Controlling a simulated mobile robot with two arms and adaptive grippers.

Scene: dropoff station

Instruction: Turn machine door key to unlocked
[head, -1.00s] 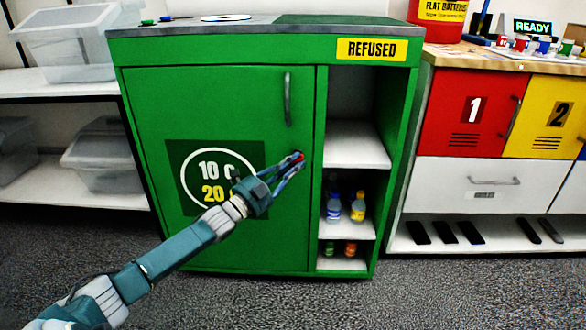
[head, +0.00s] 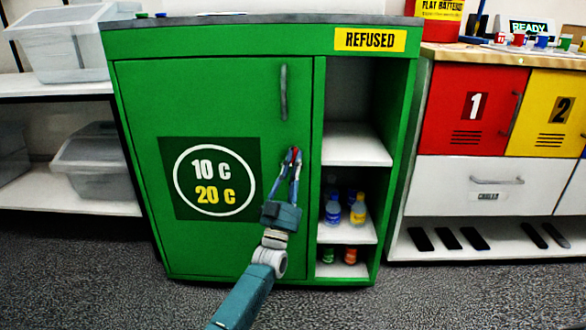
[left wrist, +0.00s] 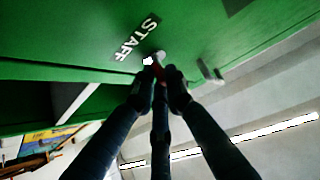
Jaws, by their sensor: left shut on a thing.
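The green machine door (head: 230,240) is closed, with a grey vertical handle (head: 283,92) near its upper right and a "10 C 20 C" sign on it. My left gripper (head: 294,156) points up at the door's right side, below the handle. It is shut on a small red key (left wrist: 158,72), seen at its fingertips in the left wrist view. The key sits at a round silvery lock (left wrist: 158,56) beside the word "STAFF" (left wrist: 136,40). The fingers hide part of the key, so its exact turn is hard to read. My right gripper is not in view.
Right of the door are open shelves (head: 357,145) with several bottles, under a "REFUSED" label (head: 370,40). Red (head: 465,110) and yellow lockers stand further right. Clear plastic bins (head: 95,165) are on shelves at left. The carpet in front is free.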

